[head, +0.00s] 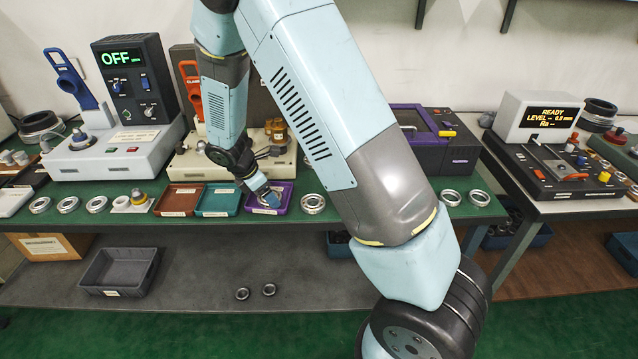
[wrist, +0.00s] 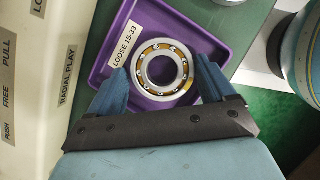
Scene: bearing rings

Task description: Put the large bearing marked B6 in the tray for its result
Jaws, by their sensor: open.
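A large bearing (wrist: 162,92) with a steel ring, balls and a brass-coloured cage lies flat in the purple tray (wrist: 103,82), whose label reads LOOSE 15-33. No B6 mark is legible on it. My gripper (wrist: 162,68) is open, with one blue finger on each side of this bearing; I cannot tell whether either touches it. In the head view my gripper (head: 266,198) is down at the purple tray (head: 287,186), partly hiding the bearing. A red tray (head: 181,189) and a teal tray (head: 233,190) stand left of it, both looking empty.
More bearings lie along the bench front: one right of the purple tray (head: 313,203), several at far left (head: 68,204) and two at right (head: 478,197). A purple-lidded box (head: 455,155) stands at right.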

